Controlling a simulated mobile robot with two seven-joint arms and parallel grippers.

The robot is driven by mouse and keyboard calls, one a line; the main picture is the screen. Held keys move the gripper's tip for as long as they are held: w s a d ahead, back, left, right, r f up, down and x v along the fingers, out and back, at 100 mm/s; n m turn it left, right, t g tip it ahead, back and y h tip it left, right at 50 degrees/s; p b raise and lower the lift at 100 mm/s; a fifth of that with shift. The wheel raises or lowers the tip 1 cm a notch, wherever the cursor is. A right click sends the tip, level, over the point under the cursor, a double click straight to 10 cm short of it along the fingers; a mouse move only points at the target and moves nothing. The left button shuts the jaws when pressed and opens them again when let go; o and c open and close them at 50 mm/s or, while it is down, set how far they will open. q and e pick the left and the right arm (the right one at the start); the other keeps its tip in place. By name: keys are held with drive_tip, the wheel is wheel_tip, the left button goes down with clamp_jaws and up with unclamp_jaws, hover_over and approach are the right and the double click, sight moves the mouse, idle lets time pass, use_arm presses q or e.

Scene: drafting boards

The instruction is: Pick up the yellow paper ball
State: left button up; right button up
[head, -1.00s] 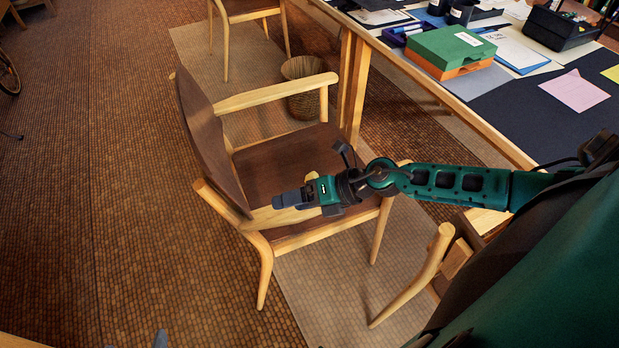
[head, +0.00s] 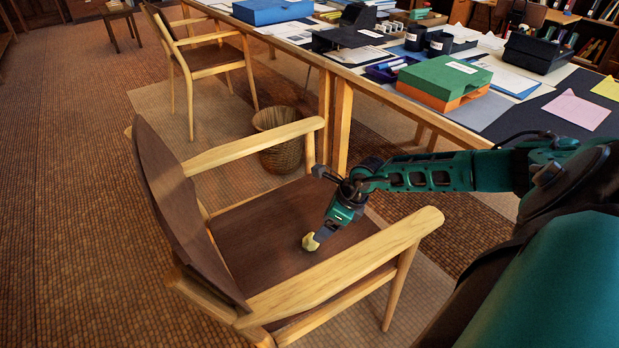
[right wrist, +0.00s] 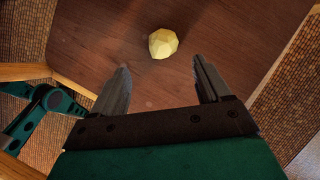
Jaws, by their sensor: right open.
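The yellow paper ball (head: 310,242) lies on the brown seat of the wooden armchair (head: 270,215). My right gripper (head: 324,232) is low over the seat, its fingers pointing down at the ball and partly overlapping it in the head view. In the right wrist view, the ball (right wrist: 163,43) is on the seat just beyond the fingertips, roughly centred between them. The right gripper (right wrist: 161,65) is open and empty there. I cannot tell if a finger touches the ball. My left gripper is not in view.
A wicker basket (head: 280,155) is behind the chair. The desk (head: 440,125) with green and orange boxes (head: 445,78) is at the upper right.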

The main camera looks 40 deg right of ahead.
sight(311, 241)
drive_tip(key=x, duration=0.3)
drive_tip(key=shift+f+b, duration=0.1)
drive_tip(key=shift+b, duration=0.3)
drive_tip(key=shift+w+f, duration=0.15)
drive_tip(key=shift+f, duration=0.1)
drive_tip(key=b+x, duration=0.2)
drive_tip(key=x, duration=0.2)
drive_tip(key=shift+w+d+f+b, duration=0.1)
drive_tip(key=shift+b, duration=0.25)
drive_tip(key=shift+w+f, duration=0.25)
drive_tip(key=shift+f, duration=0.2)
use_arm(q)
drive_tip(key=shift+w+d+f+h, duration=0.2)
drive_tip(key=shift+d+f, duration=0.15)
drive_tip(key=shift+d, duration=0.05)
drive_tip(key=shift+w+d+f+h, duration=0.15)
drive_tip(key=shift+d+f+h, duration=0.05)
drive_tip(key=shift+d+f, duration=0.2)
use_arm(e)
drive_tip(key=shift+c, duration=0.2)
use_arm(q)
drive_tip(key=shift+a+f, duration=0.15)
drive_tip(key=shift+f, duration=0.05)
use_arm(e)
drive_tip(key=c, duration=1.1)
